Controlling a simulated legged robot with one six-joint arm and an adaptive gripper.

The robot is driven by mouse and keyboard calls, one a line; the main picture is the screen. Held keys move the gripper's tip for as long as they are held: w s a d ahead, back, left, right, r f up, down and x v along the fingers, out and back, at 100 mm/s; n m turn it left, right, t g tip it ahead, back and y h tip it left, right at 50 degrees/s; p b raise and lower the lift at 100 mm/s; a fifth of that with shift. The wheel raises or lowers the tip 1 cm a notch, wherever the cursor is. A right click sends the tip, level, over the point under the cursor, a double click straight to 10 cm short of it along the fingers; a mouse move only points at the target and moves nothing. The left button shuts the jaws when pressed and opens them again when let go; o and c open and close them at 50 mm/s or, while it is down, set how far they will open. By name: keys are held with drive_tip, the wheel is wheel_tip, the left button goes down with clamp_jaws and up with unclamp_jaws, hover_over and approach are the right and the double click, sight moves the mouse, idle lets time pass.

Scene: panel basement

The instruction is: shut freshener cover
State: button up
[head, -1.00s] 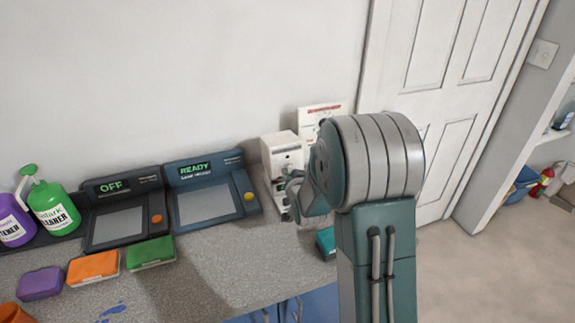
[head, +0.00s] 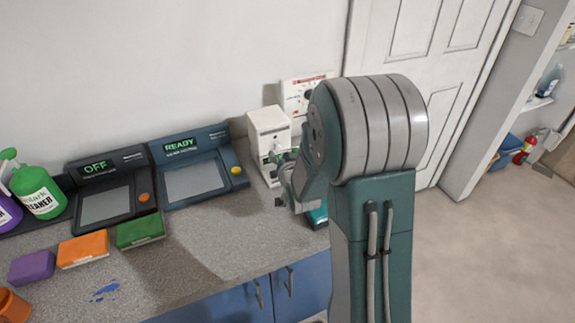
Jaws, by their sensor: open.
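The white box-shaped dispenser (head: 268,122), which looks like the freshener, stands at the back right of the counter against the wall. A bit of green shows on its front, and my arm hides part of it. I cannot tell how its cover stands. My gripper (head: 281,178) is just in front of the dispenser's lower front, open and partly hidden by my own arm. I cannot tell whether it touches the dispenser.
A white panel with red print (head: 302,90) is behind the dispenser. A READY device (head: 197,180) and an OFF device (head: 105,203) stand to the left. Green (head: 140,231), orange (head: 83,249) and purple (head: 32,267) sponges lie in front. Green (head: 38,190) and purple bottles stand far left.

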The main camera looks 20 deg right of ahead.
drive_tip(key=d+v, duration=0.1)
drive_tip(key=v, duration=0.6)
drive_tip(key=shift+s+a, duration=0.35)
drive_tip(key=shift+a, duration=0.05)
drive_tip(key=s+a+r+n+g+y, duration=0.1)
drive_tip(key=s+a+r+g, duration=0.3)
drive_tip(key=s, duration=0.7)
drive_tip(key=s+a+r+n+g+y, duration=0.1)
drive_tip(key=s+a+r+n+g, duration=0.3)
drive_tip(key=s+r, duration=0.3)
drive_tip(key=s+a+g, duration=0.1)
drive_tip(key=s, duration=0.4)
drive_tip(key=shift+a+r+n, duration=0.15)
drive_tip(key=shift+a+n, duration=0.05)
drive_tip(key=shift+n, duration=0.1)
